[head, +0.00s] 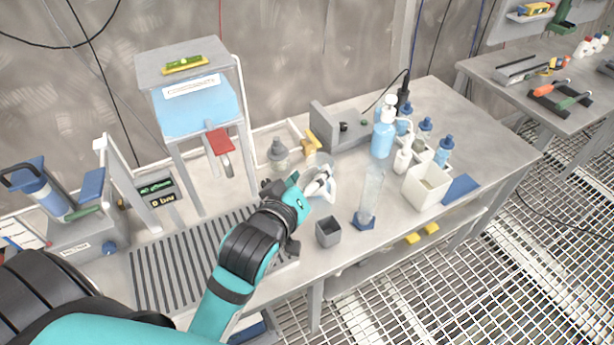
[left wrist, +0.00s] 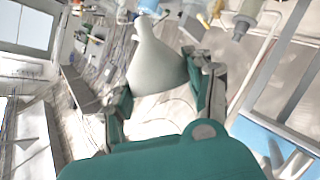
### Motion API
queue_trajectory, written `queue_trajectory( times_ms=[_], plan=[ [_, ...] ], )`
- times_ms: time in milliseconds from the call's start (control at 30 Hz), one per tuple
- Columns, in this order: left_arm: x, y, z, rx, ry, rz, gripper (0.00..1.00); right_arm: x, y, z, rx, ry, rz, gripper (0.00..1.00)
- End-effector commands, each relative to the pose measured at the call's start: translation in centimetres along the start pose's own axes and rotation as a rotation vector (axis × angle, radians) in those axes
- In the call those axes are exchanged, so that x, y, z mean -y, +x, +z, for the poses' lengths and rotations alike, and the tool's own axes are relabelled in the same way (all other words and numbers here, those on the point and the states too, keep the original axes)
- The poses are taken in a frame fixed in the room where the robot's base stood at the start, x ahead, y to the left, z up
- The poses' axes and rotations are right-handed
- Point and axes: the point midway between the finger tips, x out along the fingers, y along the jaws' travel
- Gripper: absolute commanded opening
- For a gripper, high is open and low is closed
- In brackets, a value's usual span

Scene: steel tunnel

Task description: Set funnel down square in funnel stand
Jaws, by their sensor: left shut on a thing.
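My left gripper (head: 302,190) is over the bench, shut on a pale funnel (head: 325,186). In the left wrist view the funnel (left wrist: 155,62) is a whitish cone between the two fingers (left wrist: 162,92), its narrow end pointing away from the palm. It looks tilted in the head view, and the fingers hide part of it. A small dark grey square open-topped holder (head: 328,232) stands at the front edge of the bench, just below the gripper in the picture. It may be the funnel stand; I cannot tell for sure. My right gripper is not in view.
A tall clear cylinder on a blue base (head: 370,195) stands right of the grey holder. Blue bottles (head: 383,138) and a white bin (head: 427,185) are farther right. A slatted grate (head: 190,262) and a blue tank on legs (head: 195,105) are left.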

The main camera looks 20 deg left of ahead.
Motion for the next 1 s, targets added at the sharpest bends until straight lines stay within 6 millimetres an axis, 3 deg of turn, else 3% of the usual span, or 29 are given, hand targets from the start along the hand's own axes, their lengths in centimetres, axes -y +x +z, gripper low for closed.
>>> queue_trajectory(
  times_ms=[233,600,1000],
  plan=[
    [0.6,3.2,2.1,0.009,0.201,-0.07,0.26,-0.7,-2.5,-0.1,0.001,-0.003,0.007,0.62],
    [1.3,7.1,7.1,0.042,0.597,-0.122,0.26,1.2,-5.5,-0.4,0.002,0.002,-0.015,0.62],
    [2.5,8.1,9.3,0.048,0.673,-0.121,0.26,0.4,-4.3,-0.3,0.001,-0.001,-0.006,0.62]
  ],
)
